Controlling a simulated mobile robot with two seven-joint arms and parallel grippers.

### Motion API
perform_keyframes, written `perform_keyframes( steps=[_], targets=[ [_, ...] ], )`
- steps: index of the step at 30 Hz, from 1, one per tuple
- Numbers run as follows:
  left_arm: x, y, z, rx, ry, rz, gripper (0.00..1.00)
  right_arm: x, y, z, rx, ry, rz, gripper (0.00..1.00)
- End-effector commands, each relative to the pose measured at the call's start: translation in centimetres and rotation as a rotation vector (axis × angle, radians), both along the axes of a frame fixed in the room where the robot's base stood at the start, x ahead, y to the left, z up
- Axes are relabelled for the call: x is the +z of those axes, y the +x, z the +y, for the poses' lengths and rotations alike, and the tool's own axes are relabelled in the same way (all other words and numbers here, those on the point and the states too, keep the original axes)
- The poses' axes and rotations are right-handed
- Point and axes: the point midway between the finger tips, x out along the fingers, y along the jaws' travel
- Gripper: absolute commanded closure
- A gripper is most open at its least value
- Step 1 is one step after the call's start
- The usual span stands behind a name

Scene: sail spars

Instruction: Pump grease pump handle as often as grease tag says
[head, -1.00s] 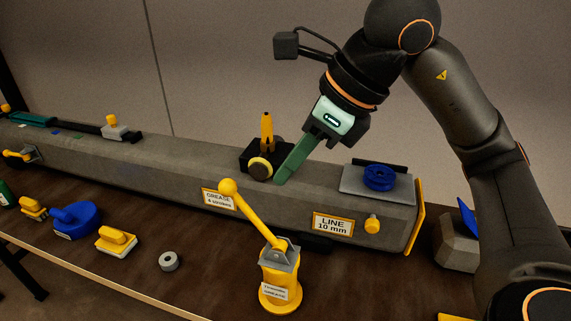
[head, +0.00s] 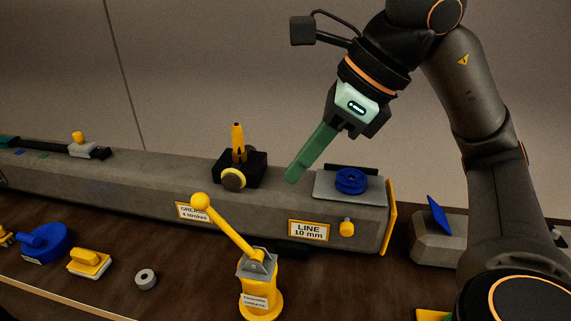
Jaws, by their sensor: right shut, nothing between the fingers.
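The yellow grease pump (head: 261,299) stands upright on the bench in front of the grey spar. Its yellow pump handle (head: 228,230) slants up to the left and ends in a ball knob. The grease tag (head: 192,212) on the spar's front face reads "GREASE 4 strokes"; the knob partly covers it. My right gripper (head: 291,178) is shut and empty, its green fingers pointing down-left above the spar, behind and above the handle and apart from it. My left gripper is not in view.
The grey spar (head: 120,186) runs across the bench. On it are a black block with a yellow nozzle (head: 238,150) and a blue wheel (head: 351,181). A "LINE 10 mm" tag (head: 308,230) is on its front. A grey ring (head: 146,279) and a yellow-handled block (head: 89,262) lie left of the pump.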

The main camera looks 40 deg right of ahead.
Motion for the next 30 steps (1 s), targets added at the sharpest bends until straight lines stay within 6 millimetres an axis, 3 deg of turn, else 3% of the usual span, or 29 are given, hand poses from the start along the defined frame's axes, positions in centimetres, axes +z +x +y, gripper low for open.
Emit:
perform_keyframes(
  steps=[11,21,30],
  targets=[
    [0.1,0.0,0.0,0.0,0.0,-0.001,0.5,0.2,-0.3,-0.3,-0.001,0.001,0.0,1.0],
    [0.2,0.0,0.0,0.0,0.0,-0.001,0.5,1.7,-2.4,-1.9,-0.003,0.001,0.0,1.0],
    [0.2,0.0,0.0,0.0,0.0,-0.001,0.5,1.8,-2.6,-2.0,0.0,0.001,0.001,0.99]
  ],
)
